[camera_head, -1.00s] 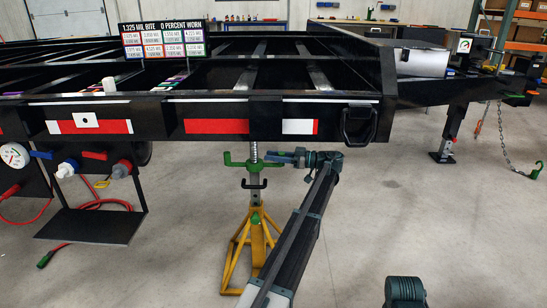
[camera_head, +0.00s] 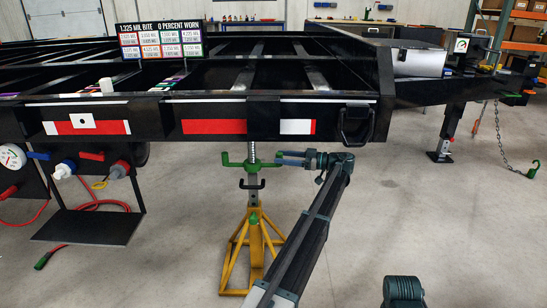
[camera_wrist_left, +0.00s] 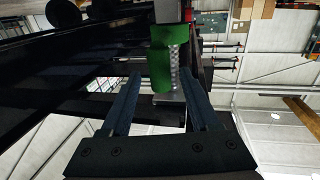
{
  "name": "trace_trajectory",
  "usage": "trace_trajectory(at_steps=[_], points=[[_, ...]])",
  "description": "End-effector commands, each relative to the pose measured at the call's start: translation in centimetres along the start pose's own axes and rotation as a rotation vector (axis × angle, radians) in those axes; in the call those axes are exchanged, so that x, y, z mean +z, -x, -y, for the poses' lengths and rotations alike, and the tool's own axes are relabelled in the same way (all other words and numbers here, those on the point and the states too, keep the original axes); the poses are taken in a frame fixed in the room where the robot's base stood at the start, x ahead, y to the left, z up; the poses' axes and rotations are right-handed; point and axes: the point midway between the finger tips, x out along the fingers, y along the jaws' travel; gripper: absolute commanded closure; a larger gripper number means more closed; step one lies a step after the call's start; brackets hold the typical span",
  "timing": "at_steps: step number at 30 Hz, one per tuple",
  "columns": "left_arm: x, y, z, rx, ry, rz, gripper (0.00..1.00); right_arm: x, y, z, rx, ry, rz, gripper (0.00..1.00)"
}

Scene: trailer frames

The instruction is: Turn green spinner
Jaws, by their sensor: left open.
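The green spinner (camera_head: 240,162) sits on the threaded grey post of the yellow jack stand (camera_head: 254,240), under the trailer frame's edge. It also shows in the left wrist view (camera_wrist_left: 161,65) as a green bar beside the ridged thread. My left gripper (camera_head: 279,158) is at the right end of the spinner, fingers level and pointing left. In the left wrist view my left gripper (camera_wrist_left: 161,76) is open, with the green bar between and just beyond its two fingertips. I cannot tell whether a finger touches it.
The black trailer frame (camera_head: 345,85) lies just above the gripper. A black hook (camera_head: 252,184) is on the post below the spinner. Gauges and hoses (camera_head: 92,168) hang at the left.

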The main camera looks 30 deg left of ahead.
Motion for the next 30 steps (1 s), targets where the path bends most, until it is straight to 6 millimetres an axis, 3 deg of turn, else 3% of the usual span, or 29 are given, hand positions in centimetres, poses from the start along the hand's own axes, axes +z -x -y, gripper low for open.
trace_trajectory(at_steps=[6,12,18,30], points=[[0.0,4.9,-0.2,0.002,0.000,0.000,0.38,0.0,0.0,0.0,0.000,0.000,0.000,0.50],[0.0,7.8,-0.1,0.001,0.000,0.000,0.38,0.0,0.0,0.0,0.000,0.000,0.000,0.50],[0.0,9.0,0.0,-0.001,0.000,0.000,0.38,0.0,0.0,0.0,0.000,0.000,0.000,0.50],[0.0,9.1,0.0,-0.001,0.000,0.000,0.38,0.0,0.0,0.0,0.000,0.000,0.000,0.50]])
